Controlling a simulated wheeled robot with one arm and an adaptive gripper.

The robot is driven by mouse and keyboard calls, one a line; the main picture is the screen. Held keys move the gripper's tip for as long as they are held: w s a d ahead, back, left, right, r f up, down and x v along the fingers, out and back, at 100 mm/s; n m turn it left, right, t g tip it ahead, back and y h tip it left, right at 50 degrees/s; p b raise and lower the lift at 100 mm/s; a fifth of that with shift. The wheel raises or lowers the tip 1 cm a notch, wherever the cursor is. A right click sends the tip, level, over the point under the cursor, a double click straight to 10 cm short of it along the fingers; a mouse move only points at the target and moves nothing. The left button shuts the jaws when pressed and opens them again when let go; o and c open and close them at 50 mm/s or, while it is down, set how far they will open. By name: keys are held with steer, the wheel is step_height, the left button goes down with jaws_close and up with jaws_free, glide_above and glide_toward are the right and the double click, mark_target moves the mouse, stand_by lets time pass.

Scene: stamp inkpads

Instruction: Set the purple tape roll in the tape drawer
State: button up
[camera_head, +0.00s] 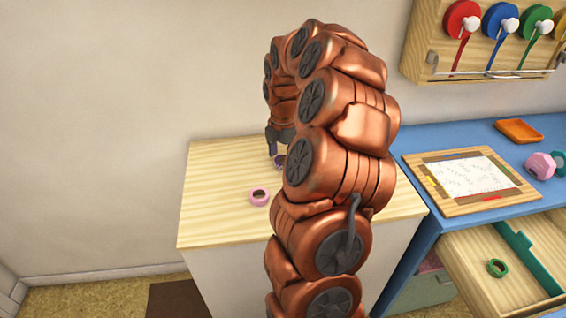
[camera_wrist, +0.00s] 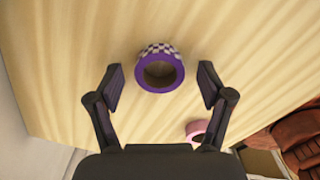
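The purple tape roll (camera_wrist: 161,70), with a checkered side, lies on the light wooden top. In the head view it is mostly hidden by my arm, with a bit showing beside the gripper (camera_head: 280,161). My gripper (camera_wrist: 161,84) is open above the wooden top. The roll lies between and slightly beyond its fingertips, touching neither finger. The tape drawer (camera_head: 493,268) stands pulled out at the lower right of the head view. A green tape roll (camera_head: 497,268) lies in it, left of a green divider (camera_head: 519,243).
A pink tape roll (camera_head: 259,196) lies on the wooden top (camera_head: 215,220), near the purple one. On the blue desk (camera_head: 445,140) are a framed paper board (camera_head: 470,178), an orange tray (camera_head: 519,131) and a pink-purple dumbbell shape (camera_head: 541,165). Colored reels (camera_head: 463,20) hang on the wall.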

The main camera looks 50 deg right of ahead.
steer(key=c, duration=0.9)
